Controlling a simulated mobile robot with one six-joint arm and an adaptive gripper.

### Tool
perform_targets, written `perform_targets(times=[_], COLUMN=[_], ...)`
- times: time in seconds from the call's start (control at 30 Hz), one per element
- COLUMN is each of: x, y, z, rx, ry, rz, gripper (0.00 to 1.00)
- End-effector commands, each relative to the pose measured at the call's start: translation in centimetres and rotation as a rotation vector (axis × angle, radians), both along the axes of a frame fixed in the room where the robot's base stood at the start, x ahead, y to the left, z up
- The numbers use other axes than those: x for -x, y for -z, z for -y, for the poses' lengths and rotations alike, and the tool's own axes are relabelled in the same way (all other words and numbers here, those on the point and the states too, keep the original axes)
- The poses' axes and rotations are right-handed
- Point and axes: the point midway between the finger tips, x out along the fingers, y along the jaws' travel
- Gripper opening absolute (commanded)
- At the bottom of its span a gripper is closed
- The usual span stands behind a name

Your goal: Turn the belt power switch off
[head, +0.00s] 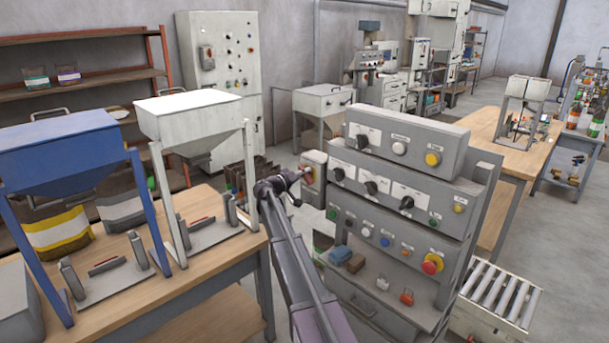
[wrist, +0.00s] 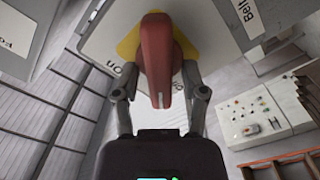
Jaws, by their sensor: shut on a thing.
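The belt power switch is a red rotary handle (wrist: 157,58) on a yellow backing, on a pale box with a partly readable "Belt" label (wrist: 247,12). In the wrist view the handle lies lengthwise down the picture, and lettering ending in "on" shows beside it. My gripper (wrist: 160,88) has one finger on each side of the handle and is shut on it. In the head view my gripper (head: 298,178) is at the switch box (head: 314,180), on the left side of the grey control panel, and largely hides the handle.
The grey control panel (head: 400,190) with several knobs and buttons stands right beside my arm. A blue hopper (head: 60,145) and a white hopper (head: 190,118) stand on the wooden bench at left. A roller conveyor (head: 497,290) is at lower right.

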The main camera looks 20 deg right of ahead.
Motion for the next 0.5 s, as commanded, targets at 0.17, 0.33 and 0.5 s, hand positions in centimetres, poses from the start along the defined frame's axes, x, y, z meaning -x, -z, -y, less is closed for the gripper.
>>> perform_targets(times=[0.17, 0.33, 0.5], x=[-0.16, -0.21, -0.24], y=[0.14, 0.26, 0.38], z=[-0.04, -0.05, -0.06], rx=[0.058, 0.113, 0.164], ry=[-0.001, -0.001, -0.001], rz=[-0.157, -0.308, -0.45], gripper=[0.08, 0.08, 0.08])
